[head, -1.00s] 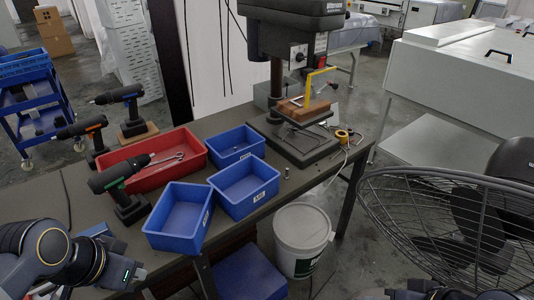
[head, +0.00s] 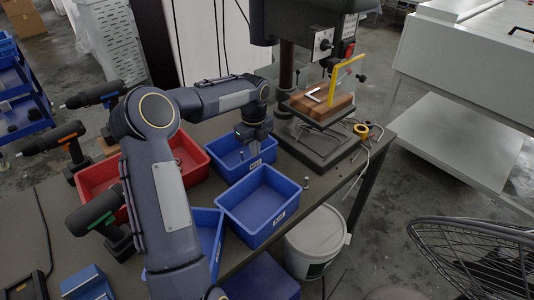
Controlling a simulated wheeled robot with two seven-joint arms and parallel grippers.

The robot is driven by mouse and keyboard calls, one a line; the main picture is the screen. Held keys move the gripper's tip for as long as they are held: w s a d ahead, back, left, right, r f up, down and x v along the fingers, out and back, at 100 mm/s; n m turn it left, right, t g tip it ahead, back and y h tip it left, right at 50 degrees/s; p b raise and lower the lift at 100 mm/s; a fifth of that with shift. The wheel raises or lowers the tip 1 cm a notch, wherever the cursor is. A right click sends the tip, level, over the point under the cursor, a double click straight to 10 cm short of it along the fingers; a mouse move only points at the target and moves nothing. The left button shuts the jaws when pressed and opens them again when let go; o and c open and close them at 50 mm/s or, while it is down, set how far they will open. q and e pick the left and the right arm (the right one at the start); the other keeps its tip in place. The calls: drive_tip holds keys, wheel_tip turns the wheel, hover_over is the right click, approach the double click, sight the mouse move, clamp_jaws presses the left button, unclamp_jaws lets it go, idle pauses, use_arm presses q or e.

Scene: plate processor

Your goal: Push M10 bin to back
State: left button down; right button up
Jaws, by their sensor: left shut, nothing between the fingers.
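Three small blue bins stand on the dark workbench. The back bin (head: 222,158) has a white label on its front wall, and the middle bin (head: 262,226) in front of it has one too. The label print is too small to read surely, so I cannot tell which is M10. The third bin (head: 212,238) is partly hidden behind my left arm. My left gripper (head: 243,158) is shut and empty, pointing down at the back bin, its fingertips at or inside the opening. I cannot tell whether it touches a wall. My right gripper is out of view.
A red bin (head: 193,160) lies left of the blue bins, partly covered by my arm. Cordless drills (head: 100,212) stand at the left. A drill press (head: 318,130) with a wooden block stands at the back right. A white bucket (head: 316,243) is below the bench edge.

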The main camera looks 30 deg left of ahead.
sight(226, 143)
use_arm(q)
wheel_tip(226, 143, down, 9)
drive_tip(key=shift+s+r, duration=0.1)
drive_tip(key=shift+s, duration=0.05)
drive_tip(key=shift+a, duration=0.1)
idle(0.3)
drive_tip(key=a, duration=0.1)
drive_tip(key=w+a+p, duration=0.1)
drive_tip(key=a, duration=0.1)
drive_tip(key=a+p, duration=0.1)
drive_tip(key=a, duration=0.1)
drive_tip(key=shift+w+a+r, duration=0.1)
drive_tip(key=shift+w+r, duration=0.05)
drive_tip(key=shift+w, duration=0.15)
drive_tip(key=w+a, duration=0.1)
drive_tip(key=a, duration=0.2)
drive_tip(key=w+a+p, duration=0.1)
drive_tip(key=a, duration=0.3)
drive_tip(key=w+a, duration=0.1)
drive_tip(key=a, duration=0.3)
drive_tip(key=shift+w+f, duration=0.15)
drive_tip(key=shift+f, duration=0.05)
drive_tip(key=shift+w+a+p, duration=0.1)
drive_tip(key=shift+a+p, duration=0.2)
drive_tip(key=shift+a, duration=0.35)
